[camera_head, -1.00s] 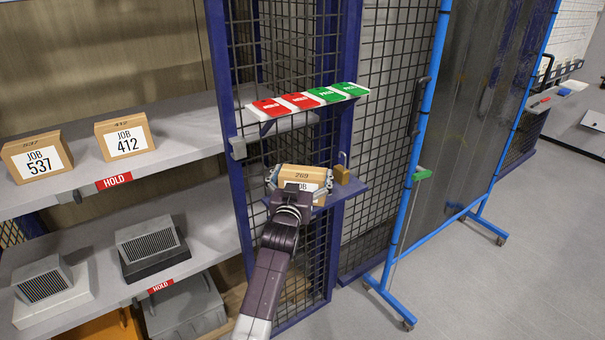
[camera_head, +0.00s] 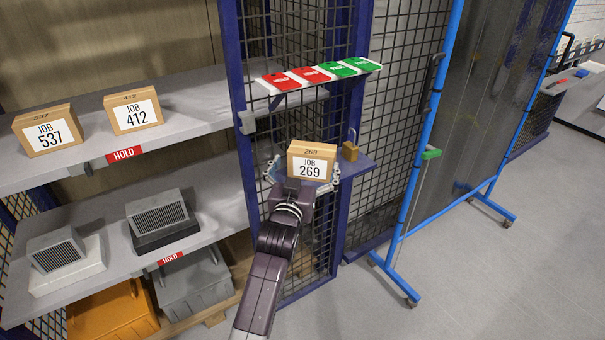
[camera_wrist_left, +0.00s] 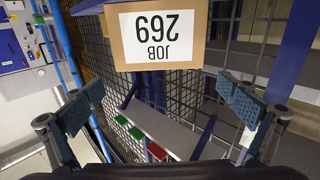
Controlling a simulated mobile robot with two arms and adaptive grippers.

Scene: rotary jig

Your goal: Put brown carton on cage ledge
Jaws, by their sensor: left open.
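The brown carton (camera_head: 312,162) labelled JOB 269 stands upright on the blue cage ledge (camera_head: 356,166). The same carton shows upside down at the top of the left wrist view (camera_wrist_left: 158,36). My left gripper (camera_head: 303,176) is open just in front of the carton, with a finger out to each side. In the left wrist view the two fingers (camera_wrist_left: 160,105) are wide apart and clear of the carton, with nothing between them. My right gripper is in neither view.
A brass padlock (camera_head: 350,151) is on the ledge right of the carton. A small shelf with red and green tags (camera_head: 318,73) juts out above. Cartons JOB 537 (camera_head: 47,131) and JOB 412 (camera_head: 133,110) stand on the left rack.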

